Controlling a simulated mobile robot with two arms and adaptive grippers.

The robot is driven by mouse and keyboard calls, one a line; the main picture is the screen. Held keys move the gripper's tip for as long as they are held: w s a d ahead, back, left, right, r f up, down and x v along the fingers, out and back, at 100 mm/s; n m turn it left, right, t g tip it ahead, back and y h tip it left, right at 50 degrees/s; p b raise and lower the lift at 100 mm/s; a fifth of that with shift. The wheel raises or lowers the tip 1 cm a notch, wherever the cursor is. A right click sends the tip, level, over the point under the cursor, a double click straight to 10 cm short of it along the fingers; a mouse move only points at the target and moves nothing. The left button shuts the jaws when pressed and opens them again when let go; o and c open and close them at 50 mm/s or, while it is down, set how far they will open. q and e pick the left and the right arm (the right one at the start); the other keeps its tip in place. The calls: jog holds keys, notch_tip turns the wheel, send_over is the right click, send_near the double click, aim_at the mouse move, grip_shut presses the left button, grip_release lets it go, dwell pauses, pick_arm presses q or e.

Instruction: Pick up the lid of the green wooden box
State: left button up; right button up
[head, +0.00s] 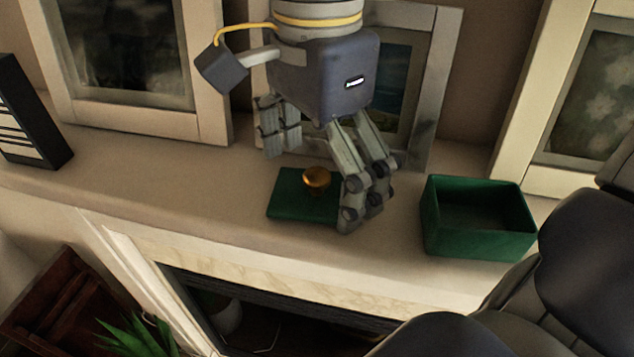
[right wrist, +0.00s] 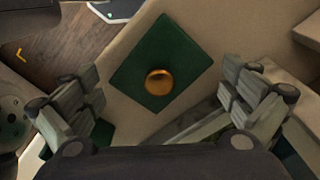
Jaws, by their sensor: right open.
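The green lid (head: 290,194) lies flat on the mantel shelf in the head view, with a round golden knob (head: 316,178) on top. In the right wrist view the lid (right wrist: 150,48) is a green square ahead of the fingers, and its knob (right wrist: 159,82) shows between them. The open green box (head: 478,245) stands to the right of the lid and looks empty. My right gripper (head: 318,172) is open above the lid, its fingers apart on either side of the knob. It hides the lid's right part in the head view. My left gripper is not in view.
Framed pictures (head: 125,65) lean on the wall behind the shelf (head: 150,180), one of them right behind my gripper. A black-and-white upright object (head: 30,120) stands at the far left. The shelf left of the lid is clear. A plant (head: 140,338) is below.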

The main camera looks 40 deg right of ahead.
jog(key=c, duration=0.4)
jog(key=shift+s, duration=0.1)
jog(key=c, duration=0.9)
jog(key=shift+s+a, duration=0.1)
jog(key=shift+s, duration=0.25)
jog(key=c, duration=0.7)
jog(key=shift+w+f, duration=0.1)
jog(key=shift+f, duration=0.05)
jog(key=shift+c, duration=0.3)
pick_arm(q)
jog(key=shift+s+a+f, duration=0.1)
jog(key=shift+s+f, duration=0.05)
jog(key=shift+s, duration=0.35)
